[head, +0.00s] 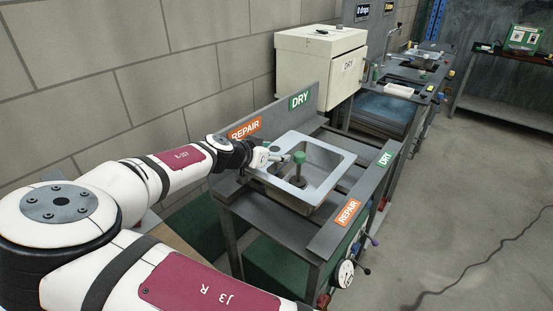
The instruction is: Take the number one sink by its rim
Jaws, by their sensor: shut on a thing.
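A steel sink (329,161) rests on the grey rack between the REPAIR and DRY signs. A green-topped upright piece (299,158) stands inside its basin. No number can be read on the sink from here. My gripper (283,157) is at the sink's left rim, shut on that rim. The fingertips are small in the view, and the far side of the grip is hidden.
The grey rack (332,234) has raised side boards with orange REPAIR and green DRY signs. A cream cabinet (310,62) stands behind it, near the block wall. A counter with another sink (420,62) lies farther back. The floor at right is open, with a dark cable (472,262).

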